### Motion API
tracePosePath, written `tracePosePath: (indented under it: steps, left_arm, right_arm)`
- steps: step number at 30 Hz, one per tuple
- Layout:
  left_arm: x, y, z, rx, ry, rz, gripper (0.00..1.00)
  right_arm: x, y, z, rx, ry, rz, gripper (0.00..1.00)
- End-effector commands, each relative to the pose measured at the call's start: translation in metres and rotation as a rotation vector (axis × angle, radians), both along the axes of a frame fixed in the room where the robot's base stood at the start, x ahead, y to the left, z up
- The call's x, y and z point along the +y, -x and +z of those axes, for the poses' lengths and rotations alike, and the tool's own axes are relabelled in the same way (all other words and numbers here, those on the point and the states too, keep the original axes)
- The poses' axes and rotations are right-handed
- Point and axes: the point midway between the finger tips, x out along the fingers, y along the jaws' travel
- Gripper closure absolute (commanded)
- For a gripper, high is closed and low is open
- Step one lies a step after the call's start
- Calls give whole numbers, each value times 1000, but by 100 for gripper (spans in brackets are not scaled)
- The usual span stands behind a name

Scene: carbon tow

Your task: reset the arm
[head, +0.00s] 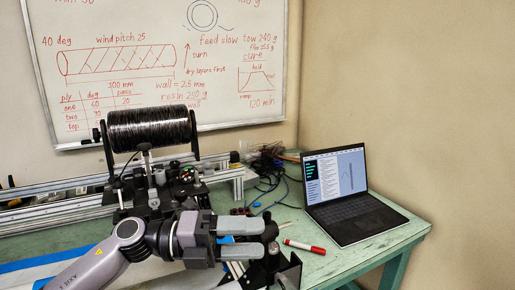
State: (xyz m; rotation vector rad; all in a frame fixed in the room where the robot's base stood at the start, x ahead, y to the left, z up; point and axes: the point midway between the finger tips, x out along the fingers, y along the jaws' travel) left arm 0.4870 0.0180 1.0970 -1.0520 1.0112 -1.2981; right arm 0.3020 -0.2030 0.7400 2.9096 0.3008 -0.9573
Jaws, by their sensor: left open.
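My left arm comes in from the lower left, and my left gripper (262,238) points to the right over the green bench (360,258). Its two grey fingers are apart, one above the other in the picture, with a bit of blue showing between them. I cannot tell what the blue is. I see nothing held. A dark metal fixture (288,272) shows right by the fingertips; I cannot tell whether they touch. My right gripper is not in view. A spool of black tow (150,129) sits in a stand behind my left gripper.
An open laptop (338,180) stands at the right of the bench. A red and white marker (304,246) lies just right of the fingertips. Aluminium rails (52,209) and loose cables (270,185) are behind. A whiteboard (240,75) hangs on the wall.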

Motion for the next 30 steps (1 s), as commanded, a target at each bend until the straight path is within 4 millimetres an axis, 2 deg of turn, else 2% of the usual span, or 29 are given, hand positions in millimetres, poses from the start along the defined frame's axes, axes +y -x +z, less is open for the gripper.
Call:
tracePosePath:
  steps: [5, 11, 14, 19, 23, 26, 30]
  left_arm:
    - [0, 4, -18, 241, 269, 136, 39]
    - [24, -2, -53, 533, 513, 346, 39]
    - [42, -2, -81, 691, 613, 466, 39]
    - [79, 7, -142, 968, 746, 694, 39]
    - [108, 30, -198, 1187, 817, 880, 39]
    - [131, 57, -243, 1358, 853, 1027, 39]
    - [158, 107, -300, 1580, 875, 1226, 39]
  right_arm:
    - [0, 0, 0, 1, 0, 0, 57]
    - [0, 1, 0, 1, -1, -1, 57]
    - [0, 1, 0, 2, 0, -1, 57]
    - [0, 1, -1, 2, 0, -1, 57]
    - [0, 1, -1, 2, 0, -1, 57]
    - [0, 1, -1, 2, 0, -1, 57]
    - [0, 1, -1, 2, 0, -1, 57]
